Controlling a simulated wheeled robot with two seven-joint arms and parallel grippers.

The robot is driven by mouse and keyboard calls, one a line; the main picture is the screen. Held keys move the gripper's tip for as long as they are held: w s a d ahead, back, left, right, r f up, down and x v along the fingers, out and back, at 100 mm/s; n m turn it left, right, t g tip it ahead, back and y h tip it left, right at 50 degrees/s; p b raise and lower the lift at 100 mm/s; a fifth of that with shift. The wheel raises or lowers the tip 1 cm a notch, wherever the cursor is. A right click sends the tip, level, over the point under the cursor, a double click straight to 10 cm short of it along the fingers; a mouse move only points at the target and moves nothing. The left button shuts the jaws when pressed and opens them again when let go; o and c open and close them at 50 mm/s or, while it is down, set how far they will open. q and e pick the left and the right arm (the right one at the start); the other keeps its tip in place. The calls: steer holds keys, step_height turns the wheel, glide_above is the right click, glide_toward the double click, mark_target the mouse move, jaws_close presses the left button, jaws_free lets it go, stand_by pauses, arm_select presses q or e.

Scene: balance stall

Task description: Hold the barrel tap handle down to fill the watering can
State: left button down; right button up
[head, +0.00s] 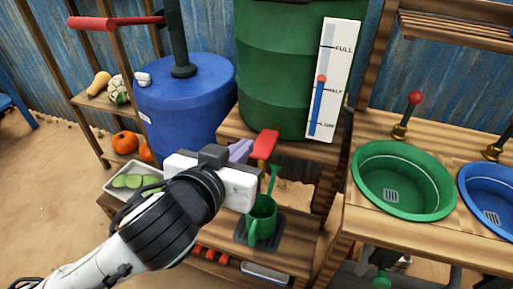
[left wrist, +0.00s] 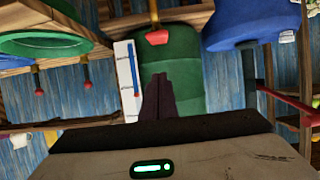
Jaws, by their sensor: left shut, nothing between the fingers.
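The green barrel (head: 285,75) stands on a wooden shelf; it also shows upside down in the left wrist view (left wrist: 188,65). Its red tap handle (head: 265,144) sticks out at the front, above the green watering can (head: 261,219), which stands upright on a dark pad. The handle also shows in the left wrist view (left wrist: 157,37). My left gripper (head: 240,149) is shut and empty, its fingertips just left of the handle in the head view. I cannot tell whether they touch it. The left wrist view shows the closed fingers (left wrist: 160,98) pointing at the barrel. My right gripper is out of view.
A level gauge (head: 333,80) beside the barrel has its red marker near HALF. A blue barrel (head: 185,100) with a red-handled pump stands left. Green (head: 400,205) and blue (head: 480,215) basins are at right. A vegetable shelf stands at far left.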

arm_select(q)
glide_above(257, 159)
step_height(257, 159, down, 4)
steer(key=shift+r, duration=0.2)
step_height(257, 159, down, 3)
steer(key=shift+f+b, duration=0.15)
steer(key=shift+b, duration=0.25)
steer(key=shift+s+f, duration=0.1)
steer(key=shift+f, duration=0.3)
